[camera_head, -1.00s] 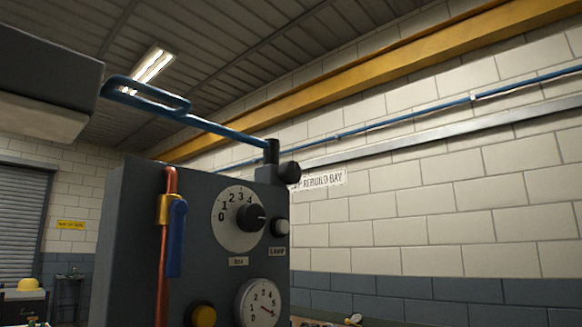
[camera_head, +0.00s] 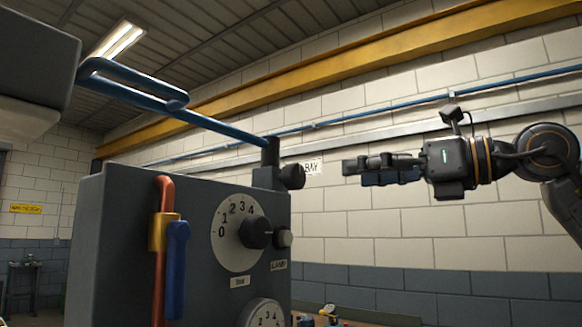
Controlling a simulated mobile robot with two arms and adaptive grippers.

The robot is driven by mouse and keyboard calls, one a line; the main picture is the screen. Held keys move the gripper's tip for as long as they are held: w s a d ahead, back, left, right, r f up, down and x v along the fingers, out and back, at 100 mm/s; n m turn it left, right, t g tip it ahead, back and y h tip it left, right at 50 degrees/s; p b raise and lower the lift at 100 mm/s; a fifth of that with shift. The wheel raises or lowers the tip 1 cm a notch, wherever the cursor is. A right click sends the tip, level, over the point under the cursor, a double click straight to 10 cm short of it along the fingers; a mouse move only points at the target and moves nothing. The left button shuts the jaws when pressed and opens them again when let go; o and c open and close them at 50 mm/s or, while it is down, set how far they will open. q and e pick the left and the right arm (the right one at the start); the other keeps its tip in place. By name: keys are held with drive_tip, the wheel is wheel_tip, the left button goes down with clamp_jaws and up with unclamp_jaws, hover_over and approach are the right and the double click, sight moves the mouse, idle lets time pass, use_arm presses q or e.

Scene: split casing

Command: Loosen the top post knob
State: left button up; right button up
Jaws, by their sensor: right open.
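The top post knob (camera_head: 291,176) is a round black knob on the side of a short dark post (camera_head: 271,152). The post stands on the top right corner of the grey casing (camera_head: 120,240). A blue bar with a looped end (camera_head: 215,126) runs from the post up to the left. My right gripper (camera_head: 348,167) is to the right of the knob, at about its height in the picture, pointing left. It is open and empty, with a clear gap to the knob. My left gripper does not show.
The casing's front carries a numbered dial with a black knob (camera_head: 255,232), a small grey knob (camera_head: 283,238), a blue-handled valve (camera_head: 177,268) on a copper pipe, and a gauge (camera_head: 265,314). A workbench with small items (camera_head: 330,318) is low behind. The space right of the casing is open.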

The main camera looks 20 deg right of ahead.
sight(300, 174)
drive_tip(key=shift+t+h, duration=0.3)
drive_tip(key=shift+h, duration=0.1)
drive_tip(key=p+x, duration=0.1)
drive_tip(key=x, duration=0.2)
drive_tip(key=r+p+x, duration=0.1)
drive_tip(key=p+x, duration=0.1)
drive_tip(key=x, duration=0.2)
drive_tip(key=p+x, duration=0.2)
drive_tip(key=x, duration=0.1)
drive_tip(key=shift+w+a+r, duration=0.25)
drive_tip(key=shift+r, duration=0.05)
drive_tip(key=shift+w+a+f, duration=0.15)
drive_tip(key=shift+w+a, duration=0.2)
drive_tip(key=shift+w, duration=0.1)
drive_tip(key=c, duration=1.1)
